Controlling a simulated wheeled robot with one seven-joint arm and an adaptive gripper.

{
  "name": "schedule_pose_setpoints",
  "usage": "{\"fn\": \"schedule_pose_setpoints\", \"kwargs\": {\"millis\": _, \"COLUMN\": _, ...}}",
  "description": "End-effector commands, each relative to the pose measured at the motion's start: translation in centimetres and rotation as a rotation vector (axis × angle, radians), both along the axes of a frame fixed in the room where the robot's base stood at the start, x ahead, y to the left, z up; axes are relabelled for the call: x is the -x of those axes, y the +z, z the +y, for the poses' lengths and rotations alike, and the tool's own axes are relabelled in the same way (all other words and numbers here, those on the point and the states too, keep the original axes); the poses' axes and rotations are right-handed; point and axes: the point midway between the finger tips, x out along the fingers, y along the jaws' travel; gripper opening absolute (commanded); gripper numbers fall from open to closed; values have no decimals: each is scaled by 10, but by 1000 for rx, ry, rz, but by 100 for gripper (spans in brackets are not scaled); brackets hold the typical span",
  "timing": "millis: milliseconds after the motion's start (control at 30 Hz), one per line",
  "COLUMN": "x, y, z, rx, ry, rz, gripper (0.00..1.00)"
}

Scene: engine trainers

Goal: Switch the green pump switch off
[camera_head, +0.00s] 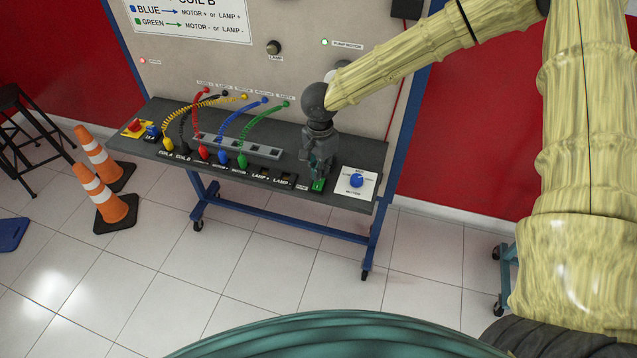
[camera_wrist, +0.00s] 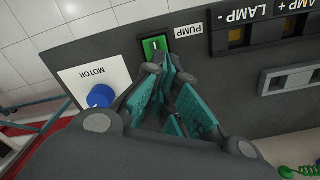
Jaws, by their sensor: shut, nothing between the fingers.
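The green pump switch (camera_head: 318,186) is on the front of the trainer's grey shelf, left of the white motor panel. In the wrist view the green switch (camera_wrist: 154,45) shows beside a PUMP label, with a pale mark on its face. My gripper (camera_head: 317,178) points down at the switch from above and behind. In the wrist view its teal fingertips (camera_wrist: 163,64) are together and empty, right at the switch's near edge. I cannot tell whether they touch it.
The blue motor knob (camera_head: 357,180) on its white panel is close to the right of my gripper. LAMP sockets (camera_head: 262,173) and coloured cables (camera_head: 262,122) are to the left. Orange cones (camera_head: 112,206) stand on the floor at left.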

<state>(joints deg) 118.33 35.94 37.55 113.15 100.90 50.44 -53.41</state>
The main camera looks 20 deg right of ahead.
Motion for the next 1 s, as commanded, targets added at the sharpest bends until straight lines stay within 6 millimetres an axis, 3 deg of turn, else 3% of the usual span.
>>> {"fn": "schedule_pose_setpoints", "kwargs": {"millis": 1000, "x": 0, "y": -12, "z": 0, "rx": 0, "ry": 0, "rz": 0, "gripper": 0}}
